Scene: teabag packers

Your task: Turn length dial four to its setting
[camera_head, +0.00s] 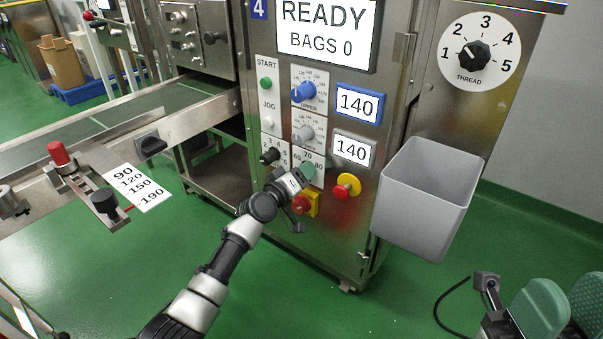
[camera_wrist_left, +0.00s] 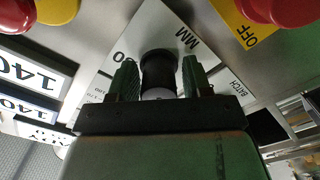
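The length dial with the 70 and 80 MM scale (camera_head: 308,155) is low on the machine's front panel, under the lower grey dial. My left gripper (camera_head: 304,172) is at this dial and hides most of its face. In the left wrist view, a black knob (camera_wrist_left: 158,70) stands between the two green ribbed fingers of my left gripper (camera_wrist_left: 158,78). The fingers are close on both sides of it; whether they press on it cannot be told. My right gripper (camera_head: 566,300) is at the lower right, far from the panel, with its green fingers apart and nothing visible between them.
Beside the dial are a red emergency knob on yellow (camera_head: 347,187) and a red switch on yellow (camera_head: 305,203). Two displays (camera_head: 357,104) read 140. A grey bin (camera_head: 425,200) sticks out to the right. A 90–190 scale plate (camera_head: 138,187) lies left.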

